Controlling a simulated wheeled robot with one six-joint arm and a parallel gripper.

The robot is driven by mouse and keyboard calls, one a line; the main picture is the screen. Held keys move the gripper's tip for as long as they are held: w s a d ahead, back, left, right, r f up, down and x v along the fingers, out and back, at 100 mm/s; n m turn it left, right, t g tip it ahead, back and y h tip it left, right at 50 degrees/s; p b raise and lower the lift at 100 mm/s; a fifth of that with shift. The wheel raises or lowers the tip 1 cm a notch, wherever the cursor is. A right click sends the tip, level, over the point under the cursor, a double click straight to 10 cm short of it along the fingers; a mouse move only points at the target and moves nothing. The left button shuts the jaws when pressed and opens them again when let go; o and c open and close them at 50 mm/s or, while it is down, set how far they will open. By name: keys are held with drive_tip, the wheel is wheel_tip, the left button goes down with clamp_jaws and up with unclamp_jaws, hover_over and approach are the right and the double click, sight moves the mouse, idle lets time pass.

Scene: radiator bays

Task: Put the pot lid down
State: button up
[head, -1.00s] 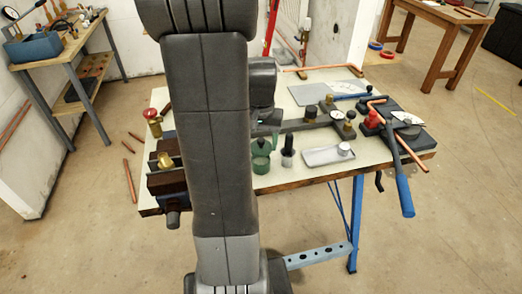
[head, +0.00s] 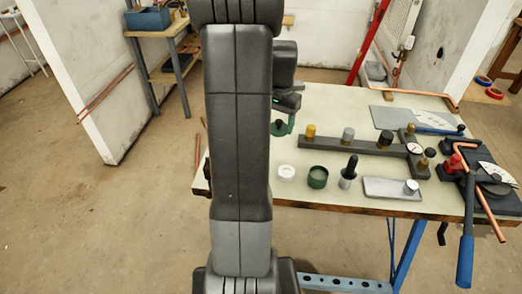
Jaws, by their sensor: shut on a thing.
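The pot lid (head: 277,129) is a small dark green disc, held under my gripper (head: 287,122) above the workbench top. My gripper is shut on it, and my arm hides part of the view to the left of it. A green pot (head: 318,178) stands on the bench nearer the front edge, to the right of and below the lid in the picture. Its top looks uncovered. The lid is apart from the pot. Whether the lid touches the bench top is hard to tell.
A white round piece (head: 286,173) sits left of the pot, and a black-handled tool (head: 348,172) stands right of it. A metal tray (head: 392,188) lies further right. A dark rack (head: 352,146) with several knobs runs behind. Bare bench lies at the back.

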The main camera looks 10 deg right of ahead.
wheel_tip(320, 180, down, 6)
drive_tip(key=shift+w+a+r, duration=0.1)
drive_tip(key=shift+w+r, duration=0.05)
drive_tip(key=shift+r, duration=0.1)
drive_tip(key=shift+f+p, duration=0.4)
drive_tip(key=shift+f, duration=1.85)
drive_tip(key=shift+f, duration=0.15)
drive_tip(key=o, duration=0.9)
drive_tip(key=shift+o, duration=0.2)
wheel_tip(320, 180, up, 12)
drive_tip(key=shift+r, duration=0.15)
